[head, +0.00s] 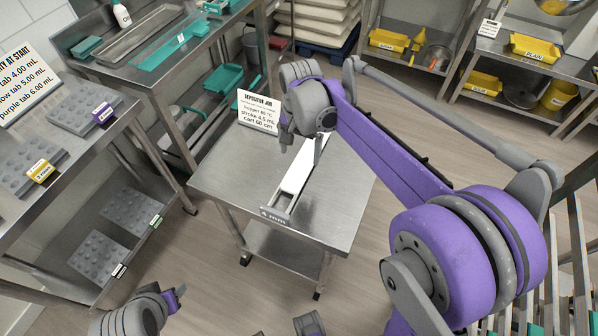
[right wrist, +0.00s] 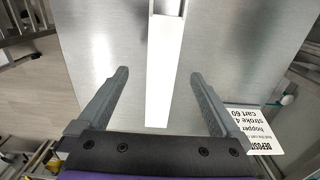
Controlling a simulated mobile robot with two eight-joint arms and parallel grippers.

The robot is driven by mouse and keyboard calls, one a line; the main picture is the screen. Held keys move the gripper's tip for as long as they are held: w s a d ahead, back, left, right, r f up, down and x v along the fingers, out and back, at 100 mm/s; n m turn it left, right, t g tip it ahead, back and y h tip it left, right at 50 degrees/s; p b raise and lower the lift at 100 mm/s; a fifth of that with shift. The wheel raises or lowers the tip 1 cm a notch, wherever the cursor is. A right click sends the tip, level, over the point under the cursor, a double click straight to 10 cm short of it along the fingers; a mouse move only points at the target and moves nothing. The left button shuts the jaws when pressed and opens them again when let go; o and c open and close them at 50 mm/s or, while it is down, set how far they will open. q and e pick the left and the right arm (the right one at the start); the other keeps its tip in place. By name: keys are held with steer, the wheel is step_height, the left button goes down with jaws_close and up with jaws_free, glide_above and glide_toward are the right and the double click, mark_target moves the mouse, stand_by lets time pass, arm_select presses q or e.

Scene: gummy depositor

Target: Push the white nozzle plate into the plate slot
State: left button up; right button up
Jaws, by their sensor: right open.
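The long white nozzle plate (head: 298,172) lies on the steel cart top, its near end at a narrow metal channel, the plate slot (head: 281,198), marked "4 mm" in front. How far it sits inside I cannot tell. In the right wrist view the plate (right wrist: 162,75) runs up the middle to the slot (right wrist: 168,7). My right gripper (head: 302,147) is above the plate's far end. Its open fingers (right wrist: 157,92) are on either side of the plate, apart from it, with nothing between them held.
The steel cart (head: 225,185) has bare room around the plate. A "depositor job" sign (head: 258,112) stands at its back left corner. A bench with grey molds (head: 75,115) is at the left, and shelves with yellow bins (head: 388,40) are at the back right.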

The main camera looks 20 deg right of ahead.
mark_target(299, 171)
step_height(299, 171, down, 4)
steer(key=shift+r, duration=0.15)
steer(key=f, duration=0.2)
steer(key=w+f, duration=0.1)
steer(key=f, duration=0.1)
steer(key=shift+d+f, duration=0.1)
steer(key=shift+f, duration=0.7)
steer(key=shift+c, duration=0.2)
